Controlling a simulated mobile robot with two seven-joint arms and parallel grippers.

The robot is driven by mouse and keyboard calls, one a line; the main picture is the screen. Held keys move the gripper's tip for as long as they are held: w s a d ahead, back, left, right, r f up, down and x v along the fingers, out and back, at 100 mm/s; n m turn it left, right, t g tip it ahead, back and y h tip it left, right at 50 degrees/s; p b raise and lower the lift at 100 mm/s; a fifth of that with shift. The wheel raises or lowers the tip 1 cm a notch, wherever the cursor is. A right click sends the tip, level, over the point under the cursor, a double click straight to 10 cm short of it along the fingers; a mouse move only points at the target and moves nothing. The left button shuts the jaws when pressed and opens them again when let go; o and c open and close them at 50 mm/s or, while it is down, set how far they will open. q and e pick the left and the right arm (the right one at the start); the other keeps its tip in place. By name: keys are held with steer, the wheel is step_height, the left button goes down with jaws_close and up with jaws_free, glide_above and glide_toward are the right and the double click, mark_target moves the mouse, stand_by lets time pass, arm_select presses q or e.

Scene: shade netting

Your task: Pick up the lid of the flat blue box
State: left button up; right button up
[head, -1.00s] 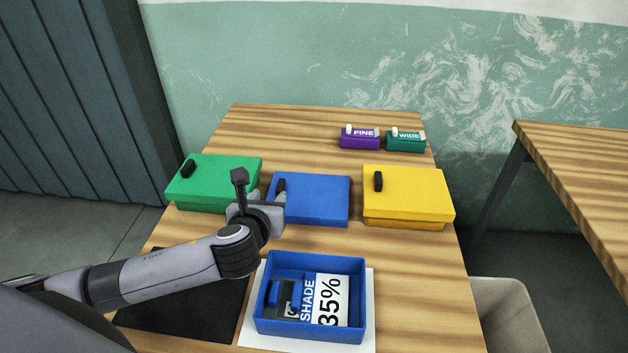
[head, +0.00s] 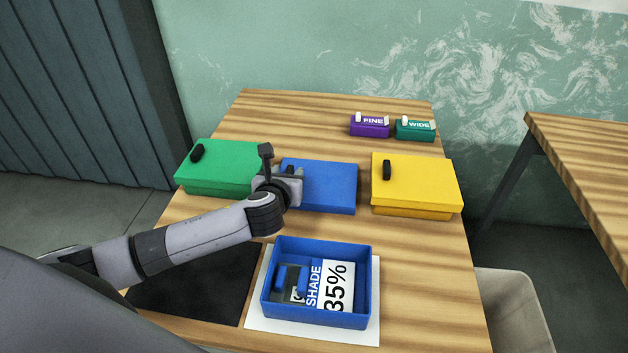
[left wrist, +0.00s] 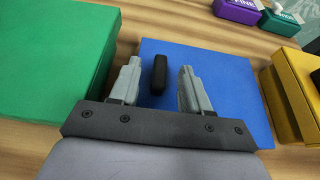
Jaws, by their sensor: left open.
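The flat blue box (head: 330,188) is closed and stands in the middle row between a green box and a yellow box. Its blue lid (left wrist: 215,90) fills the middle of the left wrist view. A black upright handle (left wrist: 159,75) is on the lid near its left side. My left gripper (head: 288,176) is over the left part of the lid and hides the handle in the head view. In the left wrist view my left gripper (left wrist: 159,67) is open, with one finger on each side of the handle and gaps between. My right gripper is not in view.
The green box (head: 222,167) and yellow box (head: 420,185) flank the blue one. An open blue box (head: 316,320) holding a "SHADE 35%" card sits on a white mat in front. Small purple (head: 369,130) and teal (head: 414,132) boxes stand behind. A dark mat (head: 195,285) lies front left.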

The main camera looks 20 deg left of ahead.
arm_select(q)
jaws_close()
